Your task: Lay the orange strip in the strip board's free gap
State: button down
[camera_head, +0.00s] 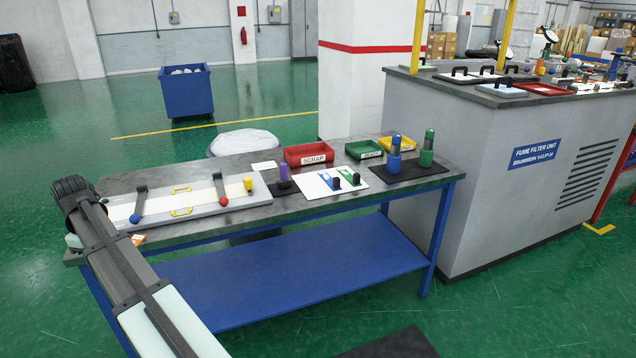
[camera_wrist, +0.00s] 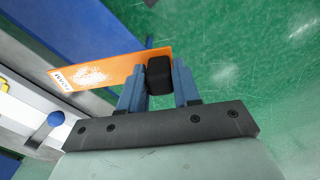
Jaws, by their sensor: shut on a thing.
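The orange strip (camera_wrist: 105,72) has a white printed patch, a white label at one end and a black block-shaped knob (camera_wrist: 159,74). My gripper (camera_wrist: 158,82) is shut on this knob, with one finger on each side. In the head view a small part of the orange strip (camera_head: 138,239) shows beside my arm at the table's left front edge; the gripper itself is mostly hidden there. The white strip board (camera_head: 312,187) lies on the table's middle, well right of the gripper. It carries a blue strip (camera_head: 327,180) and a green strip (camera_head: 346,175) with dark knobs. Its gap is too small to make out.
A long board with red and blue-knobbed levers (camera_head: 180,205) lies between the arm and the strip board. A purple-topped item (camera_head: 283,178) stands left of the strip board. A red scrap bin (camera_head: 308,154), green and yellow bins, and blue and green bottles stand behind and right.

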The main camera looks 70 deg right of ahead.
jog(key=s+a+f, duration=0.2)
jog(key=s+a, duration=0.3)
jog(key=a, duration=0.5)
jog(key=s+d+r+n, duration=0.2)
jog(key=s+d, duration=0.6)
jog(key=d, duration=1.8)
jog(key=s+d+r+n, duration=0.2)
jog(key=s+d, duration=0.6)
jog(key=d, duration=1.8)
jog(key=s+d+r+n, duration=0.2)
jog(key=s+d, duration=0.7)
jog(key=d, duration=1.7)
jog(key=shift+w+f, duration=0.15)
jog(key=shift+f, duration=4.85)
jog(key=shift+a, duration=0.1)
